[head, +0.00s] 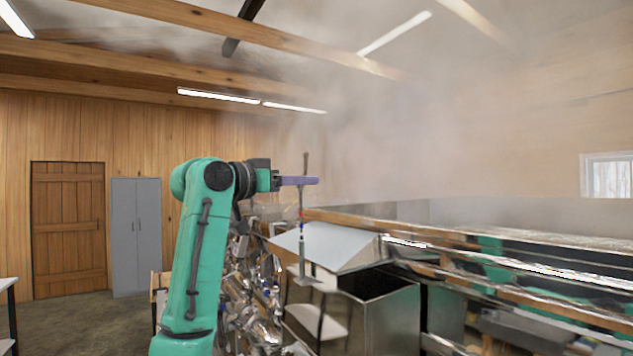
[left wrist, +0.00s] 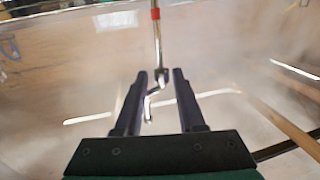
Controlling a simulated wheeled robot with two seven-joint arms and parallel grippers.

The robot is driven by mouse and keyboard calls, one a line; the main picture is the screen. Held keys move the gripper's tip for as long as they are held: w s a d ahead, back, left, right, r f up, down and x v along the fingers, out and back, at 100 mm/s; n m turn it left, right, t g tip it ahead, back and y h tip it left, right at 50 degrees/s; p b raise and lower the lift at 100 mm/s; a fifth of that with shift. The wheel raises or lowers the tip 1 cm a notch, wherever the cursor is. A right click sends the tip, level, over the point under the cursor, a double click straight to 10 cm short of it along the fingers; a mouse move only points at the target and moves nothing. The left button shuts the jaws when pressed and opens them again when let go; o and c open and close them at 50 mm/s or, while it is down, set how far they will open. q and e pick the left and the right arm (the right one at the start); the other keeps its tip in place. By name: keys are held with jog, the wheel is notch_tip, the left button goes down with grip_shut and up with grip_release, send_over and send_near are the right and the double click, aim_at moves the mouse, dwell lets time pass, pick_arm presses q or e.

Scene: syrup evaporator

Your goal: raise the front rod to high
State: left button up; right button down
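The front rod (head: 302,232) is a thin upright metal rod beside the slanted metal lid of the evaporator. In the head view my left gripper (head: 315,181) reaches across its upper part with purple fingers, and the rod's tip shows above them. In the left wrist view the rod (left wrist: 157,40) has a red band, and its bent end lies between the two fingers of my left gripper (left wrist: 160,74). The fingers stand apart, with gaps beside the rod, so it looks open around the rod and not clamped. My right gripper is not in view.
The slanted metal lid (head: 335,246) and an open metal box (head: 385,318) are close below the gripper. The long evaporator pan (head: 520,262) runs off to the right. Shiny metal clutter stands behind my arm. Steam blurs the air above. A grey cabinet (head: 137,235) stands far left.

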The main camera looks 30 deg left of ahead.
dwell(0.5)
pick_arm(q)
jog(key=b+v, duration=0.7)
jog(key=v, duration=0.7)
jog(key=shift+s, duration=0.45)
